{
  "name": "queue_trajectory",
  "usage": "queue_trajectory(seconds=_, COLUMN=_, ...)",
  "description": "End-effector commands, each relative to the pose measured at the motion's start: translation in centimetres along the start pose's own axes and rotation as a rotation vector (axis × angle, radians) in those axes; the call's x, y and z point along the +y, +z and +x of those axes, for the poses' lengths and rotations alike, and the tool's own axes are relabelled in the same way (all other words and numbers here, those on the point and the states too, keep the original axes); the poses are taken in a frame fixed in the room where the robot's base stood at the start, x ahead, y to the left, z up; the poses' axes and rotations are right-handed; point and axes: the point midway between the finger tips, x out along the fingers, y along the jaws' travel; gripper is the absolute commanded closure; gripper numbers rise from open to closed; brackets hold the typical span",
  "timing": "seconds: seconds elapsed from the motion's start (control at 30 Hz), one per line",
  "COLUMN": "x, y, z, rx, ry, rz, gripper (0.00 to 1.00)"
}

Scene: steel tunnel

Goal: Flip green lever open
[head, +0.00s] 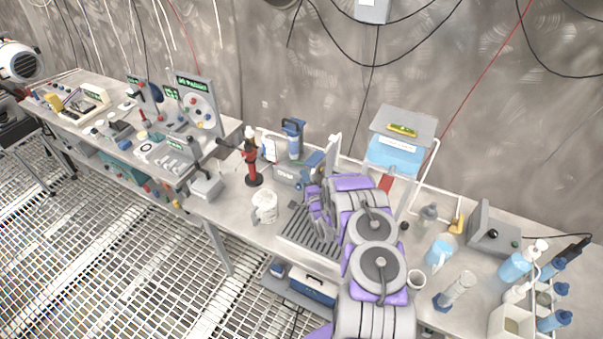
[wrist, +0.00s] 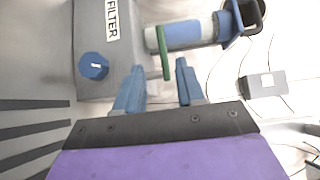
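The green lever (wrist: 162,52) shows in the wrist view as a thin green bar beside a grey and blue cylinder (wrist: 188,36). My gripper (wrist: 160,68) has two blue fingers spread apart, one on each side of the lever's lower end. No contact with the lever is clear. A grey box labelled FILTER (wrist: 105,45) with a blue knob (wrist: 94,66) is left of the lever. In the head view the blue-topped filter device (head: 292,138) stands on the bench left of my arm. The lever cannot be made out there.
A dark slotted grate (head: 308,228) lies in front of the device. A red and black stand (head: 251,160) and a white mug (head: 265,207) are to its left. A grey-lidded blue container (head: 397,150) stands to the right. Bottles (head: 520,262) crowd the right end.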

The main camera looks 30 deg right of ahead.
Motion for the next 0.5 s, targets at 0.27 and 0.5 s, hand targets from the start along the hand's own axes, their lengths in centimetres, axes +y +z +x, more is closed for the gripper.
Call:
queue_trajectory(seconds=0.27, x=0.2, y=-0.1, z=-4.6, rx=0.002, ry=0.003, rz=0.002, gripper=0.62)
queue_trajectory(seconds=0.5, x=0.3, y=-0.1, z=-8.0, rx=0.001, ry=0.004, rz=0.002, gripper=0.62)
